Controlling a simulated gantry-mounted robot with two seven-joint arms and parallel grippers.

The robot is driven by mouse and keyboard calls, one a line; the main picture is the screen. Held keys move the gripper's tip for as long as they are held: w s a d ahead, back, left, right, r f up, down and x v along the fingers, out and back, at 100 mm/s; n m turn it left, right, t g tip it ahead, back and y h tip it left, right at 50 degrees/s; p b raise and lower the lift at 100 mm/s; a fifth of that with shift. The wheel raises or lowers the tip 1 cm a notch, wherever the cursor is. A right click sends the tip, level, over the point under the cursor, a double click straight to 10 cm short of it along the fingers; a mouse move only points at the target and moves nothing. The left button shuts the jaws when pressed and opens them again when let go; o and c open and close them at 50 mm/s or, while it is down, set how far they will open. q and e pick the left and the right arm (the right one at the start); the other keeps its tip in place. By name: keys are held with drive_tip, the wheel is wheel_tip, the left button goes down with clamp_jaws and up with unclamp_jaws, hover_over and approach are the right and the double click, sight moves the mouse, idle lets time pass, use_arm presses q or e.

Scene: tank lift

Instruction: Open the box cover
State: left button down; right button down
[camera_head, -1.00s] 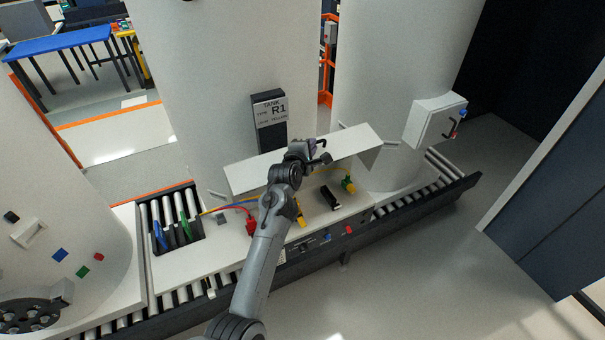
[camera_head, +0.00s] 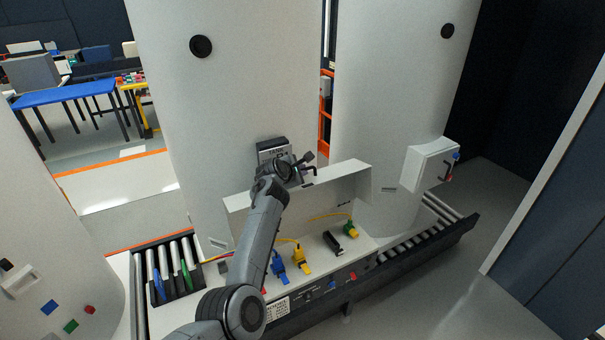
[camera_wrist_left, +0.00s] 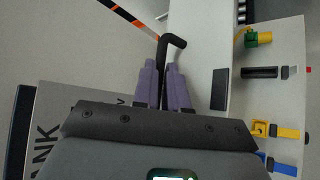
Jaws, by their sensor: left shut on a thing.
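The white box cover (camera_head: 340,187) is raised and stands steeply tilted at the back of the box (camera_head: 375,243), whose inside shows. My left gripper (camera_head: 303,173) is at the cover's top edge. In the left wrist view its purple fingers (camera_wrist_left: 165,88) are shut on a black bent handle (camera_wrist_left: 172,45), with the white cover (camera_wrist_left: 207,40) beside it. Inside the box are blue plugs (camera_head: 278,268), yellow plugs (camera_head: 301,260), a black part (camera_head: 332,242) and a green connector (camera_head: 350,229). My right gripper is not in view.
A tall white tank with a dark label plate (camera_head: 271,146) stands close behind the cover. A second tank with a white side box (camera_head: 430,165) is to the right. A roller conveyor (camera_head: 432,232) runs beneath. My left arm crosses the box's left part.

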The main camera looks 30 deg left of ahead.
use_arm(q)
drive_tip(key=shift+a+r, duration=0.15)
drive_tip(key=shift+a, duration=0.05)
drive_tip(key=c, duration=1.2)
unclamp_jaws()
drive_tip(key=shift+o, duration=0.2)
drive_tip(key=shift+s+d, duration=0.1)
drive_tip(key=shift+s, duration=0.05)
drive_tip(key=shift+v, duration=0.85)
drive_tip(key=b+v, duration=0.2)
drive_tip(key=v, duration=0.5)
drive_tip(key=shift+s+r, duration=0.1)
drive_tip(key=shift+s, duration=0.1)
drive_tip(key=shift+s+d+r, duration=0.1)
drive_tip(key=shift+s+r, duration=0.25)
drive_tip(key=shift+s, duration=0.2)
